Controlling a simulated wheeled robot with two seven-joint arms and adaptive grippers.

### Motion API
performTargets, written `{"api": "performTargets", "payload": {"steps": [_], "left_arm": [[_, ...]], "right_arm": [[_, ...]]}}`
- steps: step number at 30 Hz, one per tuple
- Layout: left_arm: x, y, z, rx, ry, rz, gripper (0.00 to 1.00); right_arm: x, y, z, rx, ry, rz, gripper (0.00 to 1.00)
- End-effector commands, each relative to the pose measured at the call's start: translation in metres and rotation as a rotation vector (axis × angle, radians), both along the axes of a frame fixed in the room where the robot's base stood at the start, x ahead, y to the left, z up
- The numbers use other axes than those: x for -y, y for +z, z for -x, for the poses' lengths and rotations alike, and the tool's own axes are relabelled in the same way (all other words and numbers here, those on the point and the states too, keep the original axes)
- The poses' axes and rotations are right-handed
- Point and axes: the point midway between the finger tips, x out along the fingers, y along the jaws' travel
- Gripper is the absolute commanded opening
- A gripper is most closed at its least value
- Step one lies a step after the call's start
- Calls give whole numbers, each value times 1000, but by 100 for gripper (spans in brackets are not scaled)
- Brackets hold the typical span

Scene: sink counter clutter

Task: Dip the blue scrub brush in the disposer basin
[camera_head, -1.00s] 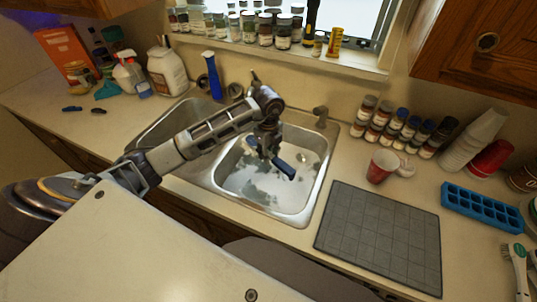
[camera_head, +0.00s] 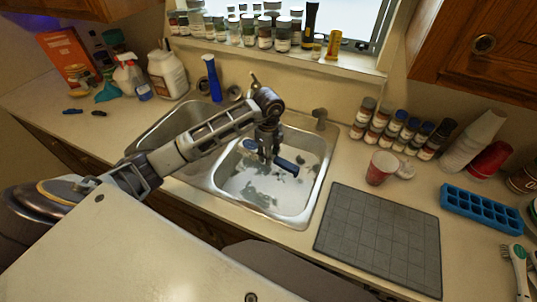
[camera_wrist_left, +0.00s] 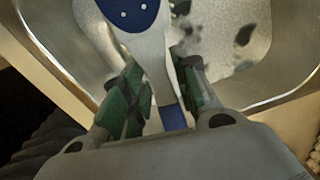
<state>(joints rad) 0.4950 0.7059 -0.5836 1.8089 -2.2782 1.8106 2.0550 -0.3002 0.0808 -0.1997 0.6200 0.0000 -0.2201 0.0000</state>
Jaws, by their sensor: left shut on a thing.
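The blue scrub brush (camera_head: 288,166) is held crosswise in my left gripper (camera_head: 268,158), over the right sink basin (camera_head: 234,196). Its blue ends show on both sides of the fingers. In the left wrist view the brush (camera_wrist_left: 130,14) shows a blue and white part beyond the fingers and a blue piece between them. The green-padded fingers of my left gripper (camera_wrist_left: 160,95) are closed around it. Dark patches mark the basin floor below. I cannot tell whether the brush touches the basin, and the drain is not clear. My right gripper is not in view.
The left basin (camera_head: 150,138) lies beside, partly behind my arm. A faucet (camera_head: 254,82) and a tall blue bottle (camera_head: 211,80) stand behind the basins. A grey mat (camera_head: 380,238), red cup (camera_head: 381,168) and small jars (camera_head: 379,122) are to the right.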

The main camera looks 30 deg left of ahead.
Motion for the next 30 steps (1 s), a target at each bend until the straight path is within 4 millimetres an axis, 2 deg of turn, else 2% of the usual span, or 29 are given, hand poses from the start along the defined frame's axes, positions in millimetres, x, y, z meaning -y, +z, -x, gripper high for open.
{"api": "performTargets", "payload": {"steps": [11, 30], "left_arm": [[0, -10, 0, 0, 0, 0, 10], [0, -49, 0, 0, -1, 1, 10]], "right_arm": [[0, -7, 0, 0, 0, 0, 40], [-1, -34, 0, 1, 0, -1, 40]]}}
